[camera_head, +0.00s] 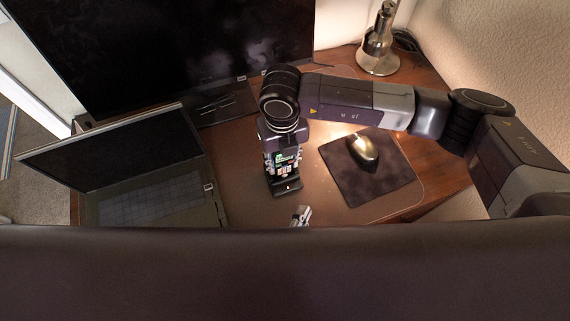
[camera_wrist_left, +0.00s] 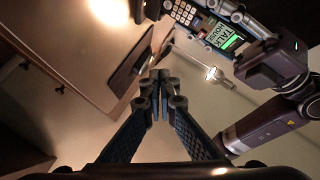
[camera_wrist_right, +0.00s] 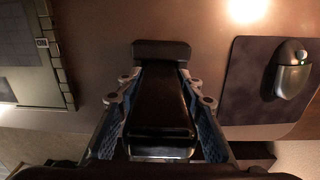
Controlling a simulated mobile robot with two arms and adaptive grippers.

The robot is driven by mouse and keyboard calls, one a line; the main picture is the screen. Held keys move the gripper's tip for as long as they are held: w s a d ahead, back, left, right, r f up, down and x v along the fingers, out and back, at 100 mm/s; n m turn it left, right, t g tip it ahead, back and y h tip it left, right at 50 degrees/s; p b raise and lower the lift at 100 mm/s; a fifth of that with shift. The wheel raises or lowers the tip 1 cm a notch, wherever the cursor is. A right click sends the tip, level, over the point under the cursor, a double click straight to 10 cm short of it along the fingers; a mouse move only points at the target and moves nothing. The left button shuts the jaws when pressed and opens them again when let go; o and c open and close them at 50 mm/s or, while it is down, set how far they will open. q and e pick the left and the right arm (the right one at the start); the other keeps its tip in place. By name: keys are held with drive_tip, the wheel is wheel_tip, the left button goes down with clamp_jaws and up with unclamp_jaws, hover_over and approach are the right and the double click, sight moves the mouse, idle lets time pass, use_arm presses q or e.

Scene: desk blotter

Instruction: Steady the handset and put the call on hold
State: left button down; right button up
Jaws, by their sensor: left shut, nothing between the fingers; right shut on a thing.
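The handset (camera_head: 287,158) is a dark phone with a lit green screen and a keypad. My right gripper (camera_wrist_right: 160,90) is shut on it, and its dark back (camera_wrist_right: 160,112) fills the space between the fingers in the right wrist view. In the left wrist view the handset's green screen (camera_wrist_left: 223,37) shows "TALK" and "HOUSE", with the keypad (camera_wrist_left: 183,12) beside it. My left gripper (camera_wrist_left: 160,82) is shut and empty, apart from the handset. Its tip (camera_head: 301,214) shows just below the handset in the head view. I cannot tell which key is for hold.
An open laptop (camera_head: 150,195) stands at left and a large monitor (camera_head: 170,50) behind. A mouse (camera_head: 362,148) lies on a dark pad (camera_head: 370,185) at right. A metal lamp base (camera_head: 378,55) stands at the back. The brown blotter (camera_head: 235,165) is bare between laptop and handset.

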use_arm(q)
drive_tip(key=shift+w, duration=0.1)
drive_tip(key=w+a, duration=0.3)
drive_tip(key=w, duration=0.5)
drive_tip(key=shift+w, duration=0.15)
idle(1.4)
drive_tip(key=shift+w+a, duration=0.1)
drive_tip(key=shift+w, duration=0.3)
drive_tip(key=shift+w+a, duration=0.1)
drive_tip(key=shift+w, duration=0.2)
idle(0.7)
drive_tip(key=shift+s+d, duration=0.3)
drive_tip(key=shift+s, duration=0.45)
drive_tip(key=shift+s, duration=0.1)
